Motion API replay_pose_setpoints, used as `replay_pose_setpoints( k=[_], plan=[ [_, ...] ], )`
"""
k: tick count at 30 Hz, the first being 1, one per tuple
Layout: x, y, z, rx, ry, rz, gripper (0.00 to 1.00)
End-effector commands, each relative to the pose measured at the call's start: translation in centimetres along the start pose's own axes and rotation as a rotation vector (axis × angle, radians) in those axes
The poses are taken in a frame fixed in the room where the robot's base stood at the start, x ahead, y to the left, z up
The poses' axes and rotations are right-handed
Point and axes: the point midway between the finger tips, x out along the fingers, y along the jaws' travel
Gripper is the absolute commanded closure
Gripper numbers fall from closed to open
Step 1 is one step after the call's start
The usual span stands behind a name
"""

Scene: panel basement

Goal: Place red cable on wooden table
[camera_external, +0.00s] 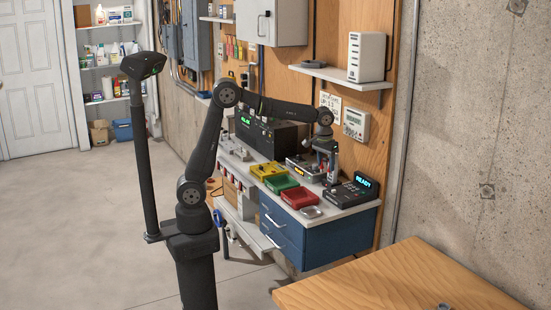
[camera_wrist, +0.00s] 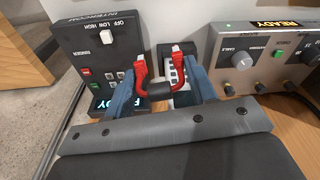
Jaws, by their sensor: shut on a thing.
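My gripper (camera_wrist: 158,84) is shut on the red cable (camera_wrist: 142,70), a U-shaped lead with red ends and a dark middle between the two blue-grey fingers. The red ends point away from the wrist, over or against a small black-and-white device (camera_wrist: 177,62); I cannot tell whether they touch it. In the external view my gripper (camera_external: 327,172) is low over the right part of the workbench, and the cable is too small to make out clearly. The wooden table (camera_external: 400,282) is at the bottom right, apart from my gripper.
The intercom box (camera_external: 352,190) stands right of my gripper. A grey cable tester (camera_wrist: 262,58) is right in the wrist view. Red (camera_external: 298,197), green (camera_external: 279,184) and yellow (camera_external: 265,171) trays lie on the bench. The visible wooden tabletop is mostly clear, with a small grey item at its front edge.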

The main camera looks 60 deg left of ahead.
Motion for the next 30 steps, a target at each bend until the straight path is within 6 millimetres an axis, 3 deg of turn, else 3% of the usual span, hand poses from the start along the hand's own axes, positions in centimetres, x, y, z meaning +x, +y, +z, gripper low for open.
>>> replay_pose_setpoints(
  k=[1,3,8,14,20,24,30],
  plan=[
    [0.2,2.6,0.7,0.046,-0.001,0.005,0.71],
    [0.5,5.7,1.8,0.101,-0.001,0.012,0.71],
    [1.1,12.7,4.8,0.218,-0.001,0.026,0.71],
    [1.8,21.3,10.0,0.344,-0.001,0.041,0.71],
    [2.0,29.3,16.5,0.446,-0.001,0.053,0.71],
    [1.9,34.5,21.9,0.505,0.0,0.061,0.71],
    [1.2,40.1,29.3,0.554,0.0,0.068,0.71]
  ],
)
